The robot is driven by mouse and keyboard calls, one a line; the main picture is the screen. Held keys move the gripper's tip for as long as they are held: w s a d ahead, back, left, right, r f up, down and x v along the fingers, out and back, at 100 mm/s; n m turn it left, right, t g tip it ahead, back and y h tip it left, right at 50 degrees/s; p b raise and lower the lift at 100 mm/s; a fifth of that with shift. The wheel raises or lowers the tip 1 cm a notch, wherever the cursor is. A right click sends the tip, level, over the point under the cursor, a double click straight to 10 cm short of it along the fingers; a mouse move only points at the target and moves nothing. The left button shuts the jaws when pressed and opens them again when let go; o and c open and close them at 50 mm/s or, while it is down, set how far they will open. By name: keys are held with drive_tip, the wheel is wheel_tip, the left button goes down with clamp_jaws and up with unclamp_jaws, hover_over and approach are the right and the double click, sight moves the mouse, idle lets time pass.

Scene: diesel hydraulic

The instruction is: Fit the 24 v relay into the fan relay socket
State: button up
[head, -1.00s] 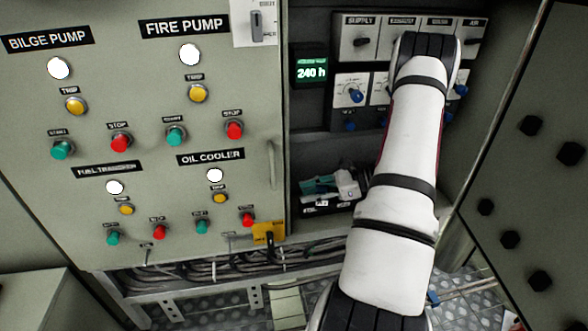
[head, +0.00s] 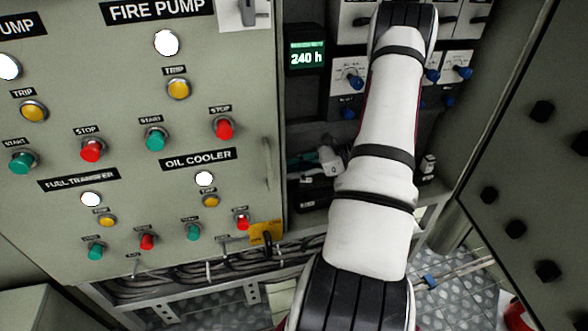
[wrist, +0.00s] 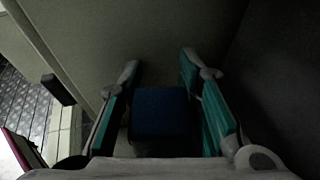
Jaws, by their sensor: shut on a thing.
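A dark blue block, which looks like the 24 V relay (wrist: 160,112), sits between the teal fingers of my gripper (wrist: 160,75) in the wrist view. The fingers are shut on its two sides. In the head view my gripper (head: 304,160) shows partly as teal and white parts low inside the open cabinet, left of my arm; the relay cannot be made out there. I cannot identify the fan relay socket in either view. My arm covers part of the cabinet's interior. The wrist view shows a plain grey-green wall beyond the relay.
A panel with buttons and lamps (head: 130,120) stands left of the cabinet opening. An open door (head: 530,170) with black knobs bounds it on the right. Modules with blue knobs (head: 350,77) and an hour display (head: 306,57) are above my gripper. Cables run below.

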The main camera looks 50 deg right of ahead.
drive_tip(key=shift+f+b, duration=1)
drive_tip(key=shift+f, duration=0.65)
drive_tip(key=shift+f+b, duration=0.5)
drive_tip(key=shift+f, duration=0.35)
drive_tip(key=shift+r, duration=0.1)
wheel_tip(320, 180, up, 2)
drive_tip(key=shift+r+p, duration=0.1)
drive_tip(key=shift+p, duration=0.8)
drive_tip(key=shift+f+b, duration=0.65)
drive_tip(key=shift+f, duration=0.55)
idle(1.2)
drive_tip(key=shift+r, duration=0.2)
drive_tip(key=shift+r+p, duration=0.6)
drive_tip(key=shift+r, duration=0.1)
